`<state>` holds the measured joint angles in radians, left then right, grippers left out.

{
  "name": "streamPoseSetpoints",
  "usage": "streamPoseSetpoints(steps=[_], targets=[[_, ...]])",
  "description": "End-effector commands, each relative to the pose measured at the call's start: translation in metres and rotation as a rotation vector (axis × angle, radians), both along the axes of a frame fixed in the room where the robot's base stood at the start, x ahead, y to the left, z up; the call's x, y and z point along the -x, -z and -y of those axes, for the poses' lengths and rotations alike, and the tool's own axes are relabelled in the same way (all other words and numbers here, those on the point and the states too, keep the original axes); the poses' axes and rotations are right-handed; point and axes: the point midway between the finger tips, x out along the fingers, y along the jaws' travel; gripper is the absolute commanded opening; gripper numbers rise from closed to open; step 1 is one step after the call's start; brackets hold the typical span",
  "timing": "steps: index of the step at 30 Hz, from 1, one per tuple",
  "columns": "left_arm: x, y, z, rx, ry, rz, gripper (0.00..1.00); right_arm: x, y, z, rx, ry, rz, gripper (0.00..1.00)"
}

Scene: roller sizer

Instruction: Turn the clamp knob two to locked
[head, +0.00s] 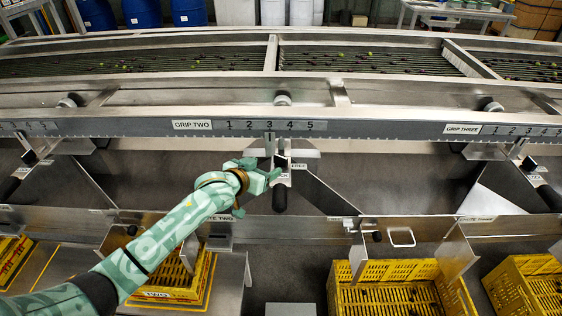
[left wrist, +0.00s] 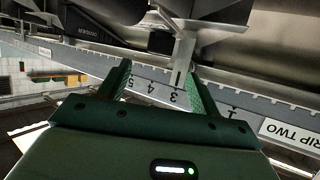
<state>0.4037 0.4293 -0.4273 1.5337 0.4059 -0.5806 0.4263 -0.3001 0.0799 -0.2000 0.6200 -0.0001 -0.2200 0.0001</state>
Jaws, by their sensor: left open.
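A black handle (head: 279,200) hangs below. My left gripper (head: 266,178) is at the left of the knob and handle, partly covering this area. In the left wrist view my left gripper (left wrist: 160,72) has its fingers apart, with the bracket (left wrist: 186,52) beyond them near the right finger. I cannot tell whether it touches anything. My right gripper is not in view.
The steel scale rail (head: 380,129) runs across just above my gripper. Slanted metal plates (head: 325,195) flank the handle. Yellow crates (head: 385,295) stand below, and roller lanes with small fruit (head: 365,62) lie behind. "GRIP THREE" (head: 462,129) is further right.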

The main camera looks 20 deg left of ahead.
Motion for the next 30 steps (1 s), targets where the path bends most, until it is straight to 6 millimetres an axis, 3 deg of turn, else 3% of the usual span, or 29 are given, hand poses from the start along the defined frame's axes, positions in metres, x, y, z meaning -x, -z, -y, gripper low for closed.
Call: streamPoseSetpoints(steps=[1, 6, 12, 18, 25, 26, 30], targets=[[-0.013, 0.013, 0.003, 0.001, -0.001, -0.002, 0.64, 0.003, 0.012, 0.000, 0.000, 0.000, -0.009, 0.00], [-0.052, 0.030, 0.013, 0.000, 0.000, -0.004, 0.64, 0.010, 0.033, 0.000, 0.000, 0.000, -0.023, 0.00], [-0.082, 0.041, 0.020, -0.001, 0.000, -0.003, 0.64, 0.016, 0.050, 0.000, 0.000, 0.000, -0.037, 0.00], [-0.094, 0.042, 0.023, 0.000, 0.000, -0.002, 0.64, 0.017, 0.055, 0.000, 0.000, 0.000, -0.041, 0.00], [-0.095, 0.041, 0.023, 0.000, 0.000, -0.001, 0.64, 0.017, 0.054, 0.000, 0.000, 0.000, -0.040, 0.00], [-0.095, 0.041, 0.023, 0.000, 0.000, -0.001, 0.61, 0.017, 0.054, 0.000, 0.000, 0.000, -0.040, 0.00], [-0.094, 0.041, 0.023, 0.000, 0.000, -0.001, 0.22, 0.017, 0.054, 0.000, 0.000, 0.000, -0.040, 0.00]])
